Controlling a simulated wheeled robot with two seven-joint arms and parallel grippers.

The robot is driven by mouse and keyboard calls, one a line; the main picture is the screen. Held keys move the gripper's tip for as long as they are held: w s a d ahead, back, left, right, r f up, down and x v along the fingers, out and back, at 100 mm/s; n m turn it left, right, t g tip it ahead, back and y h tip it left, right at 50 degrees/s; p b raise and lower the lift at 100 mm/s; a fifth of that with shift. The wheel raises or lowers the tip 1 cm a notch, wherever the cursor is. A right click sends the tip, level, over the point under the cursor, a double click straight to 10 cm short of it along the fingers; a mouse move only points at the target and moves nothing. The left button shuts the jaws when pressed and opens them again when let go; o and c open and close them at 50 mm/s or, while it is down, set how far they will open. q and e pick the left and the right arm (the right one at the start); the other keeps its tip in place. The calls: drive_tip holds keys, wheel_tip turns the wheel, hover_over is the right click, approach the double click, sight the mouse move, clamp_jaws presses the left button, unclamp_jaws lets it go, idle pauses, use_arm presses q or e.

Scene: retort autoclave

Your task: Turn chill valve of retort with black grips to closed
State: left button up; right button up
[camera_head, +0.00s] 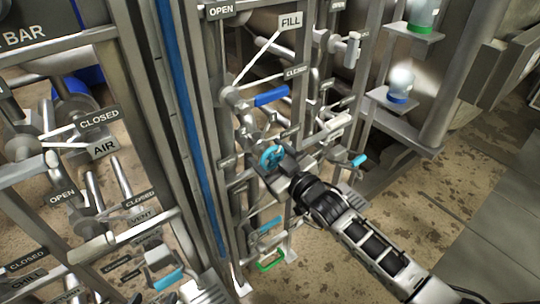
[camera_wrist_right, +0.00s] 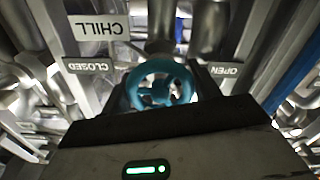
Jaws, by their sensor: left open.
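The chill valve is a teal handwheel (camera_head: 271,157) on the pipe frame in the middle of the head view. In the right wrist view the wheel (camera_wrist_right: 157,84) sits near a CHILL sign (camera_wrist_right: 98,28), with a CLOSED sign (camera_wrist_right: 87,66) to its left and an OPEN sign (camera_wrist_right: 226,70) to its right. The signs appear upside down there. My right gripper (camera_head: 277,166) reaches in from the lower right. Its fingers (camera_wrist_right: 160,92) lie on both sides of the wheel and appear to touch it. My left gripper is not visible. I cannot see any black grips.
A blue lever (camera_head: 271,95) under the FILL sign (camera_head: 290,22) is above the wheel. A tall blue strip (camera_head: 190,120) and post stand to the left. Pipes crowd the wheel; open floor (camera_head: 330,270) lies below.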

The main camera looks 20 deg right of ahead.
use_arm(q)
drive_tip(key=shift+w+r, duration=0.1)
drive_tip(key=shift+r, duration=0.1)
use_arm(e)
drive_tip(key=shift+c, duration=0.3)
drive_tip(key=shift+m, duration=0.3)
drive_tip(key=shift+r+m+p, duration=0.1)
drive_tip(key=shift+m+p, duration=0.75)
drive_tip(key=shift+m, duration=0.05)
drive_tip(key=m+p, duration=0.1)
drive_tip(key=m, duration=0.2)
drive_tip(key=shift+m, duration=0.3)
drive_tip(key=m+p, duration=0.1)
drive_tip(key=m, duration=0.1)
drive_tip(key=shift+m, duration=0.3)
use_arm(q)
drive_tip(key=shift+a+r, duration=0.2)
drive_tip(key=shift+r, duration=0.6)
use_arm(e)
drive_tip(key=shift+m, duration=1.6)
drive_tip(key=shift+a, duration=0.1)
drive_tip(key=o, duration=1)
drive_tip(key=shift+c, duration=0.2)
use_arm(q)
drive_tip(key=shift+r, duration=0.1)
use_arm(e)
drive_tip(key=shift+s, duration=0.1)
